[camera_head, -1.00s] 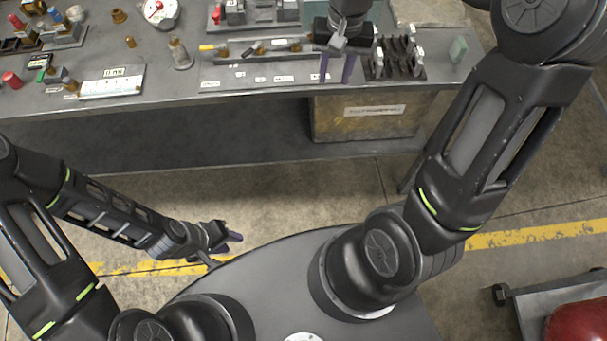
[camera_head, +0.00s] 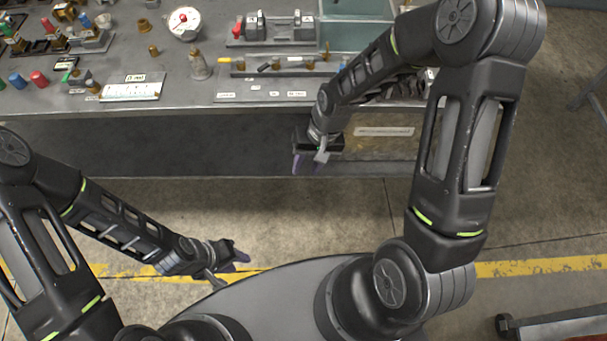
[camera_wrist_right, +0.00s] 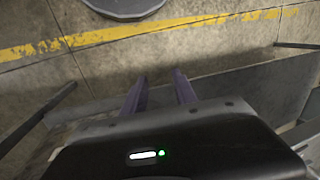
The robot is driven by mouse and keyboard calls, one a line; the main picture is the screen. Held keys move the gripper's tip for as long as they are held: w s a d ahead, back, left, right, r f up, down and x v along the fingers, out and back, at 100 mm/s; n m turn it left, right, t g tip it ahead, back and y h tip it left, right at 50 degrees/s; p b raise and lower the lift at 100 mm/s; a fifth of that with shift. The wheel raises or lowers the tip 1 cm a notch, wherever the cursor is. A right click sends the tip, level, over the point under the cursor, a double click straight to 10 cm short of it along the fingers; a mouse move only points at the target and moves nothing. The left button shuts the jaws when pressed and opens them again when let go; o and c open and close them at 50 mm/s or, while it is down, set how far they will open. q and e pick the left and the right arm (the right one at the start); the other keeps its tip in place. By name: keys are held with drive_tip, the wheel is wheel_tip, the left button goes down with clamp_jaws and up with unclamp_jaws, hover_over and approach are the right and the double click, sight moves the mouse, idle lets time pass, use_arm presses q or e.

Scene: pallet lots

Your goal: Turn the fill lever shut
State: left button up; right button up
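A row of small levers stands on a metal plate (camera_head: 285,73) on the bench. One has a yellow handle (camera_head: 226,60), one a dark handle (camera_head: 265,67) and one a pale handle (camera_head: 295,60). Their labels are too small to read, so I cannot tell which is the fill lever. My right gripper (camera_head: 306,163) hangs in front of the bench edge, below and apart from the levers. In the right wrist view its fingers (camera_wrist_right: 158,88) are apart with nothing between them. My left gripper (camera_head: 238,262) is low over the floor, far from the levers; its finger gap is unclear.
A gauge (camera_head: 185,23) and a brass-coloured fitting (camera_head: 199,65) stand left of the levers. A white labelled block (camera_head: 132,88) lies further left. My right forearm hides part of the bench's right end. A labelled box (camera_head: 385,145) is under the bench.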

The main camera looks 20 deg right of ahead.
drive_tip(key=shift+s+a+f, duration=0.35)
drive_tip(key=shift+a+f, duration=0.05)
drive_tip(key=shift+f, duration=0.1)
drive_tip(key=shift+s+a+f, duration=0.3)
drive_tip(key=shift+a+f, duration=0.05)
drive_tip(key=shift+f, duration=0.15)
